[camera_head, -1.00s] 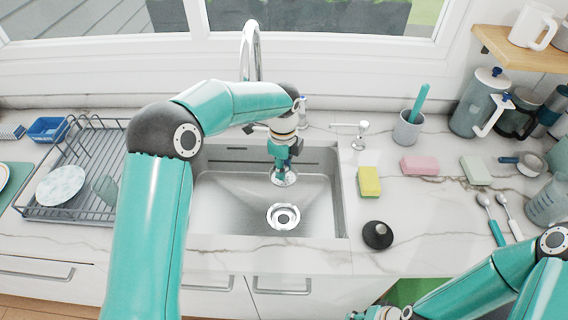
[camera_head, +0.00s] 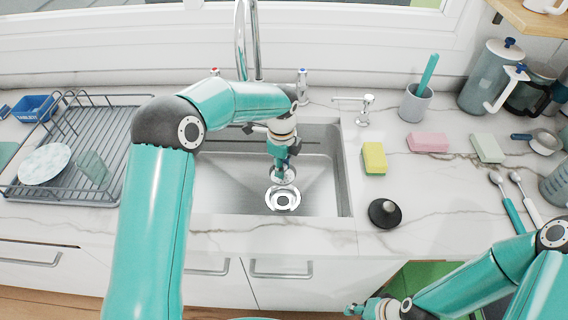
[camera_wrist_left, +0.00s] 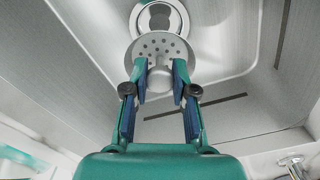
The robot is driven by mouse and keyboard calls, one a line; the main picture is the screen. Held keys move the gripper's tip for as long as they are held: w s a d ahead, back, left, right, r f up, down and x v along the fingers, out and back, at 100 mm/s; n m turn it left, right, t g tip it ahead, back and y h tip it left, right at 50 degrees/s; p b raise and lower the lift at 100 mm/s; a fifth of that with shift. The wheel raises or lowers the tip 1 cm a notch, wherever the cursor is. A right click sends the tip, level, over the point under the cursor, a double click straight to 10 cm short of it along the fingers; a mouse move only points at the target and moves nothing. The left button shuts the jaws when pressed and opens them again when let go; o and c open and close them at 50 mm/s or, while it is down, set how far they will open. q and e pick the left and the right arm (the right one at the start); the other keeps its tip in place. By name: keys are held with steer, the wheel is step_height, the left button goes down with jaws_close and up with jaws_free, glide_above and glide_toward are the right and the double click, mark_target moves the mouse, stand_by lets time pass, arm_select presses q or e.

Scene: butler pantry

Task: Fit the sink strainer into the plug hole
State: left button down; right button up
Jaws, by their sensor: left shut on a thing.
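The sink strainer (camera_head: 287,177) is a round metal disc with small holes and a knob. My left gripper (camera_head: 283,160) is shut on its knob, with the blue fingers either side in the left wrist view (camera_wrist_left: 161,82). There the strainer disc (camera_wrist_left: 160,47) partly overlaps the near edge of the plug hole (camera_wrist_left: 160,17). In the head view the plug hole (camera_head: 283,200), a metal ring with a dark centre, lies in the sink floor just in front of the strainer. The strainer seems held above the floor; the exact gap is unclear. My right gripper (camera_head: 365,310) is low at the bottom edge, its fingers unclear.
The steel sink (camera_head: 215,195) has walls all round and a tall tap (camera_head: 247,45) behind. A dish rack (camera_head: 75,185) stands left. On the right counter are a black stopper (camera_head: 385,213), a yellow-green sponge (camera_head: 374,158), a pink sponge (camera_head: 428,142) and a grey cup (camera_head: 415,104).

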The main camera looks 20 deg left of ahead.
arm_select(q)
steer(key=shift+f+b, duration=4.3)
steer(key=shift+f, duration=2.35)
steer(key=c, duration=1.3)
jaws_free()
steer(key=shift+r, duration=0.15)
steer(key=shift+r+p, duration=0.4)
steer(key=shift+r, duration=0.05)
steer(key=shift+r+p, duration=1.45)
steer(key=shift+r, duration=0.55)
